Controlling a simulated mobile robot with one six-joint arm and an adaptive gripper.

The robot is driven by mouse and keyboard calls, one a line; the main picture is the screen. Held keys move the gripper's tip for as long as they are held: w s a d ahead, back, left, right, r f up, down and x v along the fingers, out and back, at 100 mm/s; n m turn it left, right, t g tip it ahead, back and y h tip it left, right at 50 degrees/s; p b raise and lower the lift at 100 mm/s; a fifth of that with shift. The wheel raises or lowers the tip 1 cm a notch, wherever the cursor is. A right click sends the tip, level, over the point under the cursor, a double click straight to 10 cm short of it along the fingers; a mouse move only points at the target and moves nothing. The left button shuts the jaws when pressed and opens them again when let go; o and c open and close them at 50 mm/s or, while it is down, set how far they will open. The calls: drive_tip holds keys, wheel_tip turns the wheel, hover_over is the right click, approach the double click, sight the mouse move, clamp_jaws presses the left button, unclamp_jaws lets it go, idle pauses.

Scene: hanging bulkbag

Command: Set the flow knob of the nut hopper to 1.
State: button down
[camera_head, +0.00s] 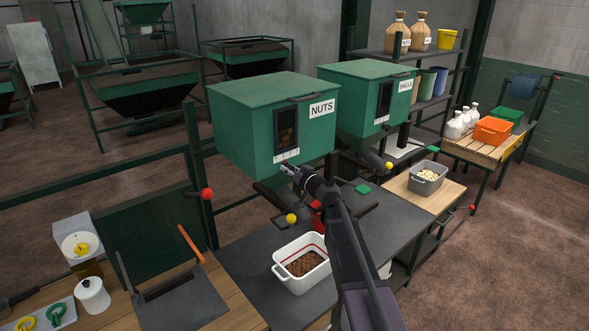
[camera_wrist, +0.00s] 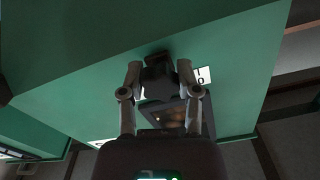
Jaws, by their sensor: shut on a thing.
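The nut hopper (camera_head: 275,120) is a green box with a NUTS label and a small window in its front. A white number strip (camera_head: 287,156) runs below the window. My gripper (camera_head: 287,168) is at the hopper's lower front, just under that strip. In the wrist view, my gripper (camera_wrist: 159,70) has its two fingers on either side of a dark knob (camera_wrist: 158,78) and is shut on it. A white label piece (camera_wrist: 204,75) shows right of the fingers, with a mark like 0. The knob's setting cannot be read; fingers and knob hide much of the scale.
A white bin (camera_head: 302,262) with brown nuts stands on the dark bench below. A second green hopper (camera_head: 366,95) is to the right, with a grey bin (camera_head: 428,178) near it. Yellow-ball (camera_head: 292,218) and red-ball (camera_head: 207,194) levers stick out nearby.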

drive_tip(key=shift+s+a, duration=0.1)
drive_tip(key=shift+a, duration=0.15)
drive_tip(key=shift+c, duration=1.5)
unclamp_jaws()
drive_tip(key=shift+s+d, duration=0.1)
drive_tip(key=shift+d, duration=0.05)
drive_tip(key=v, duration=1.1)
drive_tip(key=shift+s+d, duration=0.15)
drive_tip(key=shift+s, duration=0.2)
